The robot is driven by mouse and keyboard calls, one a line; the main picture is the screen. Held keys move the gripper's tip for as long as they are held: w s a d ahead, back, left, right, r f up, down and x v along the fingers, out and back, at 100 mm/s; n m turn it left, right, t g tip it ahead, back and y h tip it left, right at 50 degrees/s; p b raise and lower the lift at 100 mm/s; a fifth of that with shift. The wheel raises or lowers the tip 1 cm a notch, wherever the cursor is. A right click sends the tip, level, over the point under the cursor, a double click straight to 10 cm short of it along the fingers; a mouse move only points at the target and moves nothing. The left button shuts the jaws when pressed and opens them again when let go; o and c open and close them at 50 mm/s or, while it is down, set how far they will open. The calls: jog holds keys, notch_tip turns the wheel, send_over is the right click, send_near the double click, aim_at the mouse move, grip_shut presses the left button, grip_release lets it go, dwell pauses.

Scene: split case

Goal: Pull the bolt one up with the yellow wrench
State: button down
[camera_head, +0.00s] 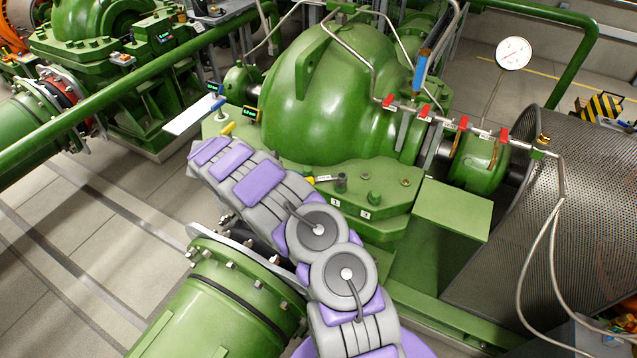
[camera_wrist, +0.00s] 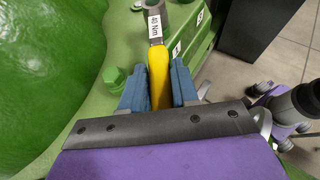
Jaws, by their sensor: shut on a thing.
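The yellow wrench (camera_wrist: 158,72) is between my gripper's two blue fingers (camera_wrist: 160,82) in the wrist view. It has a yellow handle, a white "40 Nm" label and a grey head cut off by the top edge. In the head view the wrench (camera_head: 322,179) lies over the green flange, its head at a grey upright bolt (camera_head: 341,182). I cannot tell whether the head is fully around the bolt. My gripper and most of the handle are hidden behind my arm in the head view.
A green bolt (camera_head: 375,197) stands right of the wrench head; a green cap (camera_wrist: 115,75) stands left of the fingers in the wrist view. The large green pump casing (camera_head: 320,95) rises behind. Pipes with red valve handles (camera_head: 463,122) run at right.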

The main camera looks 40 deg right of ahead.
jog(key=shift+r, duration=0.1)
jog(key=shift+r+p, duration=1.25)
jog(key=shift+r, duration=0.95)
